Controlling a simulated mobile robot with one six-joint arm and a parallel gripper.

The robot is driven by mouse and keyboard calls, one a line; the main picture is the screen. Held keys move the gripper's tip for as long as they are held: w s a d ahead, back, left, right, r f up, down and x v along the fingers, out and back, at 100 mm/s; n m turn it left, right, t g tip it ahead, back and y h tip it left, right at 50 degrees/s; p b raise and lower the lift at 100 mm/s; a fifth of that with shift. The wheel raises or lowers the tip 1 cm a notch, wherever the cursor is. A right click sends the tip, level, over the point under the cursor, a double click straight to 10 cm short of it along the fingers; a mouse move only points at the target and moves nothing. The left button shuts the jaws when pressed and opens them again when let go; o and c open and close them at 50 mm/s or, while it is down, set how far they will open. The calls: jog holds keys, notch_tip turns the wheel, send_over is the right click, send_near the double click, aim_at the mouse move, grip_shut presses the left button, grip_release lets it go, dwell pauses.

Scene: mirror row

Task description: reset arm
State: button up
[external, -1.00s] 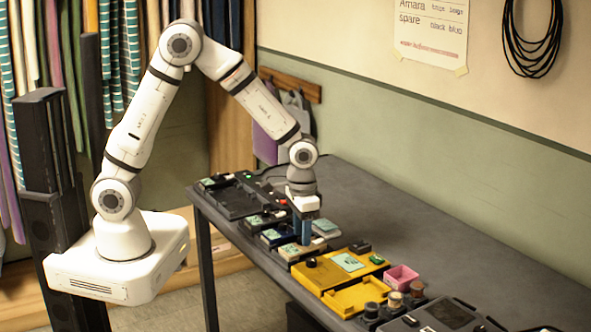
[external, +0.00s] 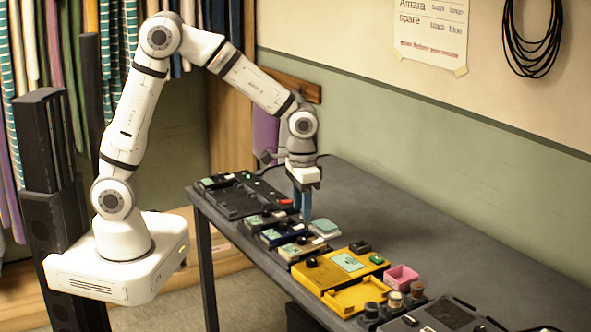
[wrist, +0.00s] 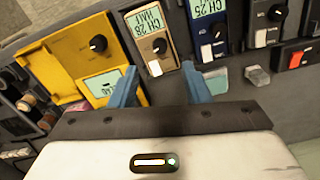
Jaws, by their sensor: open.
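My gripper (external: 303,205) points down above the row of devices on the dark table (external: 400,225). Its blue fingers also show in the wrist view (wrist: 162,88), spread apart with nothing between them, so it is open. Below and around it are a tan device (wrist: 150,40) with a black knob and a dark blue one (wrist: 208,28). A yellow device (wrist: 75,62) with a knob and a small display lies to the left in the wrist view. In the external view, the yellow device (external: 355,262) is nearer the camera than my gripper.
A black device with a red switch (wrist: 296,58) is at right in the wrist view. The back of the table along the wall is clear.

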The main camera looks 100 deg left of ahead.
jog(key=s+d+r+m+t, duration=0.1)
jog(key=s+d+r+m, duration=0.2)
jog(key=s+d, duration=0.3)
jog(key=s+d+r+m+t, duration=0.1)
jog(key=s+d+r+m, duration=0.2)
jog(key=s, duration=1)
jog(key=d+r, duration=0.2)
jog(key=d, duration=0.1)
jog(key=shift+d+r+m+t, duration=0.25)
jog(key=shift+d+m+t, duration=0.05)
jog(key=shift+s, duration=0.1)
